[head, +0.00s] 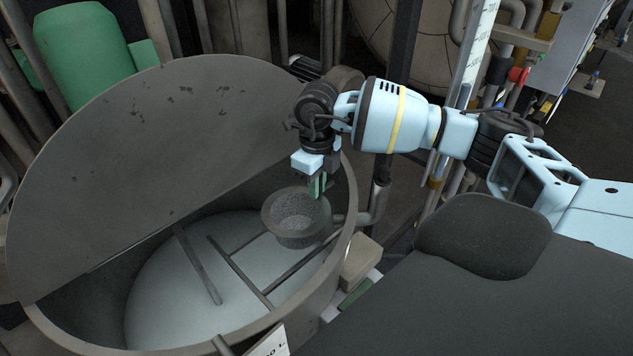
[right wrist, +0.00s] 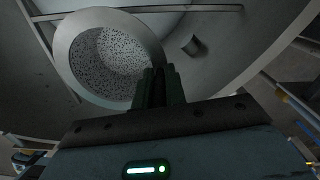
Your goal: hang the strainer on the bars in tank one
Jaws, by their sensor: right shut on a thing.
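The strainer (head: 296,222) is a round grey metal bowl with a speckled, perforated inside and a wide rim. It is inside the round tank (head: 345,226), at its right side, above or on the bars (head: 241,270); whether it touches them I cannot tell. My right gripper (head: 318,186) points down and is shut on the strainer's rim at its far right edge. In the right wrist view the strainer (right wrist: 108,62) shows in front of the dark fingers (right wrist: 158,88). My left gripper is not in view.
A large half-round lid (head: 150,165) stands open behind the tank. Pale liquid (head: 170,300) lies under the bars. A pipe (head: 378,205) and a pale block (head: 360,258) are close to the tank's right rim. A green motor (head: 85,55) stands at the back left.

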